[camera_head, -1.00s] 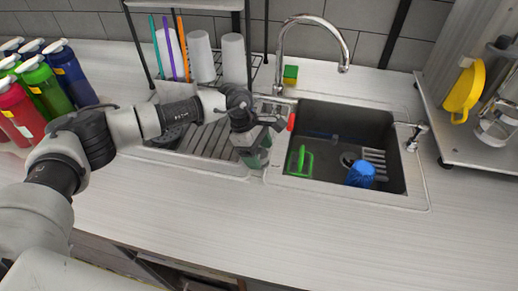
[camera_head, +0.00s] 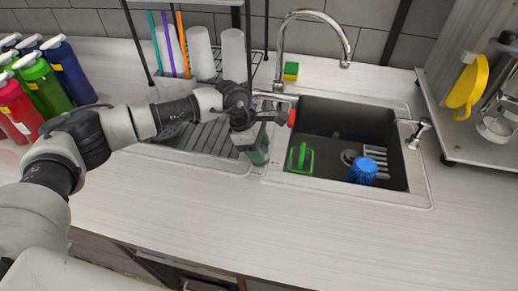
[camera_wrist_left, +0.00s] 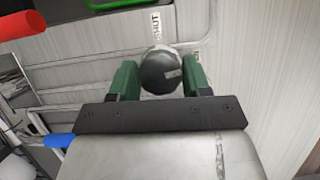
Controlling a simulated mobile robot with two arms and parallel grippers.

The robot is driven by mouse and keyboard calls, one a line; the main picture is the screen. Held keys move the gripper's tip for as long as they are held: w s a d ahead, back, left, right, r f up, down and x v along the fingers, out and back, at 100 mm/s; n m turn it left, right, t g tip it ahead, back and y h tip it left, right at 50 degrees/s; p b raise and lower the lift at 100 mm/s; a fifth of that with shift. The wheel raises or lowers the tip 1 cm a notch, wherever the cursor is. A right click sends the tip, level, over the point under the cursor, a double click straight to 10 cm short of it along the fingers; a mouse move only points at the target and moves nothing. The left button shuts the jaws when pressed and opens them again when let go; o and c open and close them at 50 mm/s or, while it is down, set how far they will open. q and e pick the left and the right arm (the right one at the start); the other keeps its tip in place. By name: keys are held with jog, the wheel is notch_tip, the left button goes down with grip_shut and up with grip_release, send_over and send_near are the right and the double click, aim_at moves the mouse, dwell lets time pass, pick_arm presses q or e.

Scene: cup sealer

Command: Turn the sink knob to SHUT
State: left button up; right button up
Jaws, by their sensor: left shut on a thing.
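The sink knob (camera_wrist_left: 162,70) is a dark round knob with a pale mark on its face. In the left wrist view it sits between the green fingers of my left gripper, which is shut on it. A white SHUT label (camera_wrist_left: 155,28) shows on the sink rim just beyond the knob. In the head view my left gripper (camera_head: 258,152) is at the sink's left rim, between the drainboard and the basin, and hides the knob. The sink basin (camera_head: 335,190) is dark. My right gripper is not in view.
A blue cup (camera_head: 363,171) and a green-handled item (camera_head: 300,158) lie in the basin. A red-tipped item (camera_head: 291,117) is near the gripper. The faucet (camera_head: 345,45) arches behind. White cups (camera_head: 233,55) stand on the rack. The front counter is clear.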

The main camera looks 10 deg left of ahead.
pick_arm(q)
jog(key=n+t+b, duration=0.1)
jog(key=n, duration=0.1)
jog(key=n+b, duration=0.2)
jog(key=shift+f+n+t, duration=0.15)
jog(key=shift+n+t, duration=0.15)
jog(key=shift+t, duration=0.1)
jog(key=n+t+y+b, duration=0.1)
jog(key=n+b, duration=0.5)
jog(key=n+t+y+b, duration=0.1)
jog(key=n+b, duration=0.1)
jog(key=b, duration=0.1)
jog(key=shift+s+d+n+t+y+b, duration=0.1)
jog(key=shift+n+t+y+b, duration=0.2)
jog(key=shift+n+b, duration=0.1)
jog(key=shift+r+n+y+b, duration=0.2)
jog(key=shift+n+y+b, duration=0.4)
jog(key=shift+n+b, duration=0.8)
jog(key=o, duration=0.9)
jog(key=shift+o, duration=0.2)
jog(key=v, duration=1)
jog(key=shift+s+r+b, duration=0.25)
jog(key=shift+r+b, duration=0.1)
jog(key=shift+b, duration=0.1)
